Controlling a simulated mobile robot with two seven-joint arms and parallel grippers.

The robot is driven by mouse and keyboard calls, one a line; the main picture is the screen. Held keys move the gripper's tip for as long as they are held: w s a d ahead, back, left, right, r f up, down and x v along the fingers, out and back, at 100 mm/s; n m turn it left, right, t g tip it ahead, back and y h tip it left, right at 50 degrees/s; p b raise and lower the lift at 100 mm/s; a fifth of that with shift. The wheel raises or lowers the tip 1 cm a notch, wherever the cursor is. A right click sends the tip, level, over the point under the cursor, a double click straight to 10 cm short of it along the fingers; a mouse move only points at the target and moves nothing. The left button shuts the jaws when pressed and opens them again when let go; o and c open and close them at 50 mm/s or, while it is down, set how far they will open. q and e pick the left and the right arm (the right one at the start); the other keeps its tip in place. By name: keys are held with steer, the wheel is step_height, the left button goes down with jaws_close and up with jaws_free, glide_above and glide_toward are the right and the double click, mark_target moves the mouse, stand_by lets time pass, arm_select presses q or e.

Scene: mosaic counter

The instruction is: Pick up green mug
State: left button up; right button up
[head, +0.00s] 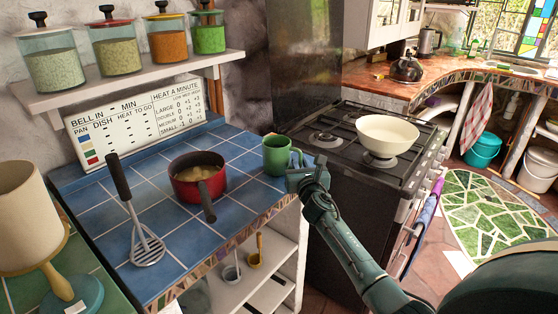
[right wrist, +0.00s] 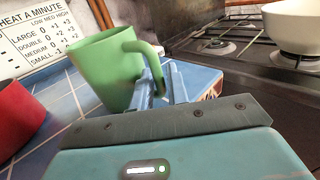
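The green mug (head: 277,155) stands upright at the right end of the blue-tiled counter, by the stove, its handle toward my right gripper. It also shows large in the right wrist view (right wrist: 100,72). My right gripper (head: 297,168) is at the handle, and its narrow blue fingers (right wrist: 160,86) are close together with the lower part of the handle between them. The gripper looks shut on the handle. The mug appears to rest on the tiles; its underside is hidden. My left gripper is not in view.
A red pot (head: 185,178) stands left of the mug, its handle toward the counter's front edge. A slotted spatula (head: 145,245) is farther left. The black stove (head: 345,160), with a cream bowl (head: 387,130) on it, is to the right. A sign (head: 135,112) stands behind.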

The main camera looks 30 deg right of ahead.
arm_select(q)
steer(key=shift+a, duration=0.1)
arm_select(e)
steer(key=shift+w, duration=0.1)
steer(key=shift+c, duration=0.6)
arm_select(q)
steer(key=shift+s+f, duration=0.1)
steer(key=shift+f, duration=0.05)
arm_select(e)
jaws_close()
steer(key=shift+r, duration=0.2)
